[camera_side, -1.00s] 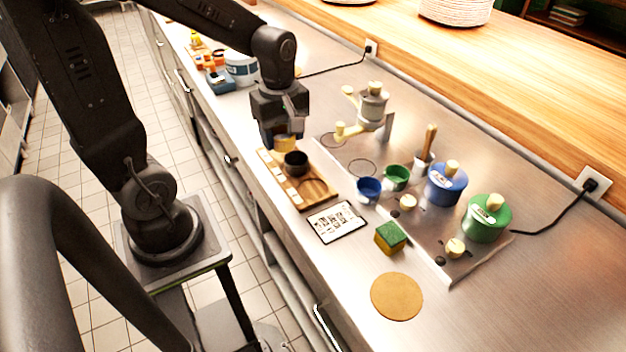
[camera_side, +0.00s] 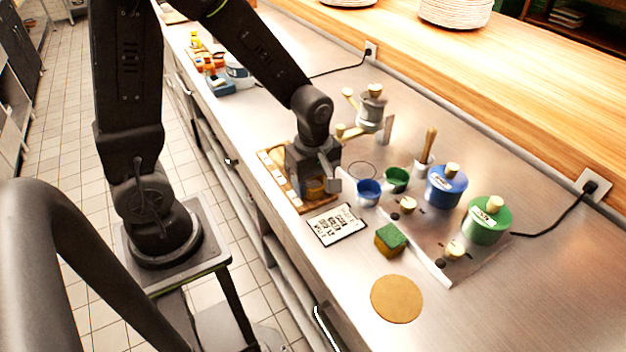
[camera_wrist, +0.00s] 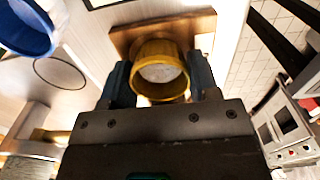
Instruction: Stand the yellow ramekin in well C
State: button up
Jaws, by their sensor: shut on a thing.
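The yellow ramekin (camera_side: 315,190) is held between the fingers of my gripper (camera_side: 318,182), which is shut on it. In the wrist view the ramekin (camera_wrist: 160,52) sits upright between the two fingertips (camera_wrist: 160,82), its round opening facing the camera. The wooden tray with the wells (camera_side: 271,168) lies under the gripper; its edge also shows in the wrist view (camera_wrist: 122,38). The ramekin is over the near end of the tray, at the last well. I cannot tell whether its base touches the well. The gripper hides most of the tray, including the dark cup seen earlier.
A printed card (camera_side: 337,225) lies just in front of the tray. A sponge (camera_side: 390,239) and a round tan mat (camera_side: 397,298) lie nearer, with bare steel around.

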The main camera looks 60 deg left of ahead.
jog(key=shift+f, duration=0.15)
jog(key=o, duration=1)
jog(key=shift+o, duration=0.2)
notch_tip(320, 180, up, 11)
jog(key=s+d+r+m+t, duration=0.2)
jog(key=s+r+m+t, duration=0.3)
jog(key=m, duration=1.3)
jog(key=s+r, duration=0.2)
jog(key=s, duration=0.2)
jog(key=shift+r+t, duration=0.25)
jog(key=shift+t, duration=0.05)
